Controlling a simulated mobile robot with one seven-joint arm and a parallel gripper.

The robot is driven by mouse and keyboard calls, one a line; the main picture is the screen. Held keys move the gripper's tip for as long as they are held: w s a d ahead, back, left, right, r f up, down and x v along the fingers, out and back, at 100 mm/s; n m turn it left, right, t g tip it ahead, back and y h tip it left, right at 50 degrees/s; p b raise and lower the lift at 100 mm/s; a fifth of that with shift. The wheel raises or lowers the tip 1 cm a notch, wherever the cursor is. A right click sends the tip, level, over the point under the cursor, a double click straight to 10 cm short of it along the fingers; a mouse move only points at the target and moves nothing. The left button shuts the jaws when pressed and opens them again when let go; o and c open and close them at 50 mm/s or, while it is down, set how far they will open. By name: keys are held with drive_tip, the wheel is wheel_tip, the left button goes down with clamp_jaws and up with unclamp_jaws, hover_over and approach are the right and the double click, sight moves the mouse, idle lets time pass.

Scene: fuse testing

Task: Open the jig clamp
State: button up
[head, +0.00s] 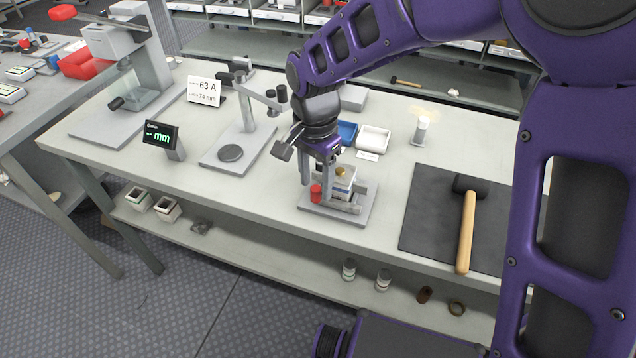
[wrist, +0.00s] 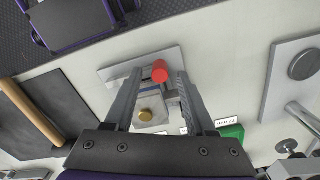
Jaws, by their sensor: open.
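The jig clamp stands on a grey base plate (head: 354,216) near the table's front edge, its plate also showing in the wrist view (wrist: 115,73). Its red knob (head: 316,193) is at the left of the jig in the head view. In the wrist view the red knob (wrist: 160,71) lies between the fingertips of my gripper (wrist: 160,76), with no clear grip on it. A pale block with a brass top (head: 341,171) sits in the jig; the brass top (wrist: 146,116) also shows between the fingers. My gripper (head: 317,183) is open, pointing down over the jig. The fingers partly hide the jig.
A black mat (head: 426,214) with a mallet (head: 467,222) lies to the right. A gauge stand (head: 212,160) and a small display (head: 161,137) stand to the left. Blue (head: 347,132) and white (head: 373,139) trays sit behind the jig.

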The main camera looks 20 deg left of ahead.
drive_tip(key=shift+f, duration=0.85)
clamp_jaws()
drive_tip(key=shift+r, duration=0.1)
idle(0.7)
